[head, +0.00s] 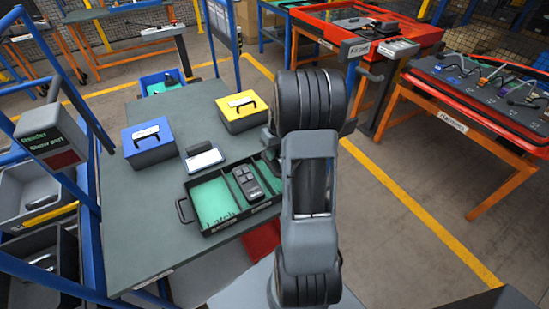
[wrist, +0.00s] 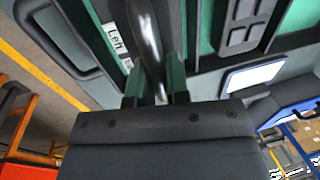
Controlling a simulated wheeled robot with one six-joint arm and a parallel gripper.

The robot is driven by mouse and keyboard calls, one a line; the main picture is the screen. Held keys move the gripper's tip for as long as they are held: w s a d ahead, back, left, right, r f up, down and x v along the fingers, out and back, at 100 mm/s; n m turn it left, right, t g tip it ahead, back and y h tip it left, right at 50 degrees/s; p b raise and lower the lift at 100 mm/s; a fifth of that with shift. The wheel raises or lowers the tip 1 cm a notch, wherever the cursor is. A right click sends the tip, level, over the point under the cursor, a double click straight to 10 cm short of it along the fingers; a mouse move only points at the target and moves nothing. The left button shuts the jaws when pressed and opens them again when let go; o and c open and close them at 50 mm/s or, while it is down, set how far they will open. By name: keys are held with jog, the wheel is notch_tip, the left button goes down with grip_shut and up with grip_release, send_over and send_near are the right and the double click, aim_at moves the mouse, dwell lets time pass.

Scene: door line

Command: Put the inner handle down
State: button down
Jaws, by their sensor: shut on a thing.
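The inner handle (wrist: 148,38) is a smooth dark-grey, shiny curved bar in the wrist view. My gripper (wrist: 155,88) is shut on it, with a green-tipped finger on each side. Behind it is the black tray (head: 217,229) with teal-lined compartments, which lies on the grey table. In the wrist view the tray's "Left i…" label (wrist: 116,40) is beside the handle. I cannot tell whether the handle touches the tray. In the head view my arm hides the gripper, the handle and the tray's right end.
A grey switch panel (head: 247,183) lies in the tray's middle compartment. A white-screened device (head: 204,160), a blue box (head: 148,146) and a yellow box (head: 242,112) stand behind the tray. A red cart (head: 500,95) stands at the right; the floor between is clear.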

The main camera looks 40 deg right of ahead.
jog(key=shift+d+f, duration=0.15)
jog(key=shift+f, duration=1.5)
jog(key=shift+f, duration=0.1)
jog(key=shift+f, duration=0.15)
jog(key=c, duration=1.1)
grip_release()
notch_tip(320, 180, up, 12)
jog(key=d+b, duration=0.1)
jog(key=d, duration=0.1)
jog(key=s+a+r+t, duration=0.1)
jog(key=s+a, duration=0.3)
jog(key=a, duration=0.3)
jog(key=s+a+r+n+t+h, duration=0.1)
jog(key=s+a, duration=0.3)
jog(key=a, duration=0.4)
jog(key=s+a+r+t+h, duration=0.1)
jog(key=s+a+r, duration=0.2)
jog(key=a, duration=0.4)
jog(key=shift+s+a+n+t, duration=0.3)
jog(key=shift+s+t, duration=0.1)
jog(key=shift+s, duration=0.2)
